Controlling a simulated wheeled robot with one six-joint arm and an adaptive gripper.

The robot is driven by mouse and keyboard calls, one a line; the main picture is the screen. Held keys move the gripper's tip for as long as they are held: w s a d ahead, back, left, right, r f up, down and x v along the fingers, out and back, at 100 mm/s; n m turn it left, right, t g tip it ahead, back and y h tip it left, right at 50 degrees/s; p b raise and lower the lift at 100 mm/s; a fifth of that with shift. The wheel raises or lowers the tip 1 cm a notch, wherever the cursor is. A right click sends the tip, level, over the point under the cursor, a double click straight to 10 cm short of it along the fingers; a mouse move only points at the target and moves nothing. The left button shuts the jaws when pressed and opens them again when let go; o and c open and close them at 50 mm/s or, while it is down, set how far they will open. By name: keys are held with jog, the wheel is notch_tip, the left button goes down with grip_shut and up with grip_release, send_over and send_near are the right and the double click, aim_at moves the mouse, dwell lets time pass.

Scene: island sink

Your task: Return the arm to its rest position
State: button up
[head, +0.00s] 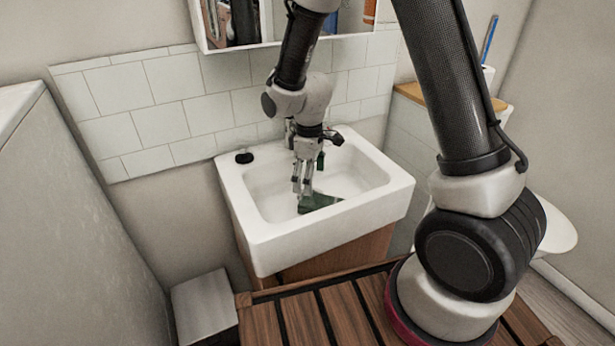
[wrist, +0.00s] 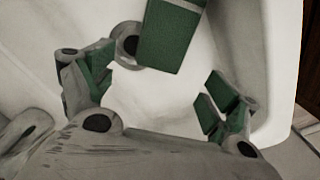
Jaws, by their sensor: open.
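My gripper (head: 303,189) points down into the white sink basin (head: 259,235) in the head view. In the wrist view my gripper (wrist: 155,95) has its two green-padded fingers spread wide, with nothing between the tips. A green box-like object (head: 322,202) lies in the basin, just beside and below the fingertips in the head view. In the wrist view the green object (wrist: 172,38) is ahead of the fingers, partly over the round drain (wrist: 126,44), and its far end is cut off by the frame. My arm reaches forward over the sink.
A small black item (head: 244,157) sits on the sink's back left rim. A mirrored cabinet (head: 245,25) hangs above, close to my arm. A toilet (head: 556,228) is at the right, partly hidden by my arm. A grey bin (head: 204,305) stands at lower left.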

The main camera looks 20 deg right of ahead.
jog(key=shift+s+d+m, duration=0.1)
jog(key=shift+s+m, duration=0.2)
jog(key=s, duration=0.1)
jog(key=s+d+m+g, duration=0.1)
jog(key=s, duration=0.1)
jog(key=s+d+r+m, duration=0.1)
jog(key=shift+s+g+h, duration=0.3)
jog(key=shift+g+h, duration=0.1)
jog(key=s+d+r+m+t, duration=0.2)
jog(key=s+d+r, duration=0.3)
jog(key=r, duration=0.3)
jog(key=s+d+r+m+t, duration=0.2)
jog(key=s+d+r, duration=0.3)
jog(key=r, duration=0.4)
jog(key=s+d+r+m+t, duration=0.2)
jog(key=s+d+r+m, duration=0.2)
jog(key=r, duration=0.5)
jog(key=shift+s+d+m+y, duration=0.35)
jog(key=shift+s+d, duration=0.4)
jog(key=shift+s, duration=0.4)
jog(key=shift+c, duration=0.5)
